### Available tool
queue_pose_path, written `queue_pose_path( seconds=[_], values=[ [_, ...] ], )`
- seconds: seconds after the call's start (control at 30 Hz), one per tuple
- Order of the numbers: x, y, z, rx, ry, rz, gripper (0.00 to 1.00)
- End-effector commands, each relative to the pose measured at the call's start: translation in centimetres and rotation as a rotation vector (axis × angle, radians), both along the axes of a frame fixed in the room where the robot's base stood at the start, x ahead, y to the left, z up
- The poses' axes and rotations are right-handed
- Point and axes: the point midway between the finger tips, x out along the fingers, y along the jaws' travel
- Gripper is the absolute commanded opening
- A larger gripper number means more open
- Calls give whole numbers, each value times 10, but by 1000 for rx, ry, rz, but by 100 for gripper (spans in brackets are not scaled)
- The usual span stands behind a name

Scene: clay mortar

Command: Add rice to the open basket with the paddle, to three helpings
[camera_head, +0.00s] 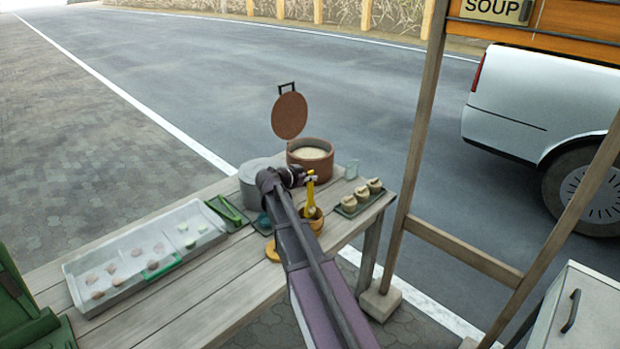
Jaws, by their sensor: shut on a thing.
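My gripper (304,178) is at the far end of the table, in front of the rice pot. It is shut on a yellow tool, apparently the paddle (309,198), which hangs down steeply. The paddle's lower end is at a small orange-brown open basket (317,224); I cannot tell whether it touches it or whether it bears rice. My arm hides part of this basket, and its contents are not clear. The brown pot (310,168) holds pale rice (310,153). Its round brown lid (289,116) stands raised behind it.
A grey round container (256,190) stands left of the pot. A wooden post (412,150) rises at right.

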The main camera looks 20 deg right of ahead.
Motion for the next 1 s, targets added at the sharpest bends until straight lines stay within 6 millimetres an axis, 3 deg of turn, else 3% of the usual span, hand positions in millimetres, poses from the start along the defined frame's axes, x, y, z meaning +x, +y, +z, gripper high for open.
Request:
queue_pose_path(
  seconds=[0.6, 1.0],
  values=[
    [0, 0, -47, 0, 0, 0, 0],
    [0, 0, -60, 0, 0, 0, 0]
  ],
)
